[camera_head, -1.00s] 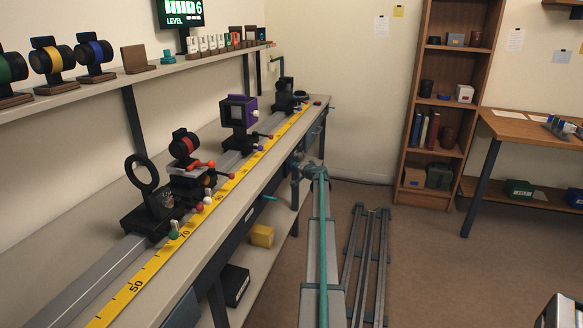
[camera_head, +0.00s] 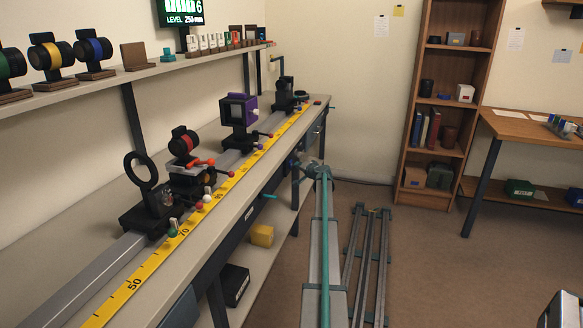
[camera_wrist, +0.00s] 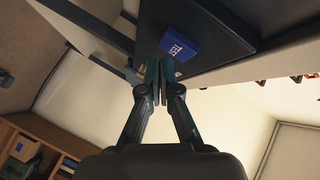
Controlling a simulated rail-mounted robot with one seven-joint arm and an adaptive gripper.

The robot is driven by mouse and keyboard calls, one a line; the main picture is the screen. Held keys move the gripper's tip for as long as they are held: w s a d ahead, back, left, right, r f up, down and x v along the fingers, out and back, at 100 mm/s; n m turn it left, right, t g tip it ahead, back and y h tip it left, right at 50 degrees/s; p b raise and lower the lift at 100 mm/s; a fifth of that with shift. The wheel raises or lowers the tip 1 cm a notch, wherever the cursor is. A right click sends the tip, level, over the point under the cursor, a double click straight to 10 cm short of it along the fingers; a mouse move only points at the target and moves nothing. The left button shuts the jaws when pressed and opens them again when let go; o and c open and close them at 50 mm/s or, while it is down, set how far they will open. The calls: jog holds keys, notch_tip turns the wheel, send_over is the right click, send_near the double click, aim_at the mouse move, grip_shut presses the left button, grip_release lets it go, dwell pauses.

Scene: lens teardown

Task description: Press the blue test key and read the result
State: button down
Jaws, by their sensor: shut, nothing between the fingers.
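The blue test key (camera_wrist: 181,46) with white lettering is on a dark panel (camera_wrist: 205,22) in the wrist view. My gripper (camera_wrist: 159,68) is shut and empty, its fingertips close to the key's lower left in the picture. I cannot tell whether they touch it. In the head view my arm reaches the far part of the bench's front side, and the key cannot be made out there. The screen (camera_head: 182,12) above the shelf is cut off at the top. It shows green bars, a 6 and "LEVEL 250 mm".
The bench (camera_head: 225,228) carries a yellow-scaled rail with a ring holder (camera_head: 141,172), a red lens mount (camera_head: 184,142) and a purple-framed block (camera_head: 238,109). Lenses stand on the wall shelf (camera_head: 110,82). Spare rails (camera_head: 368,260) lie on the floor.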

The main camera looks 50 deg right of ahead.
jog(key=shift+s, duration=0.1)
jog(key=s, duration=0.1)
jog(key=s+d+b, duration=0.1)
jog(key=s, duration=0.1)
jog(key=s+d+b, duration=0.1)
jog(key=shift+s, duration=0.3)
dwell(0.4)
dwell(0.5)
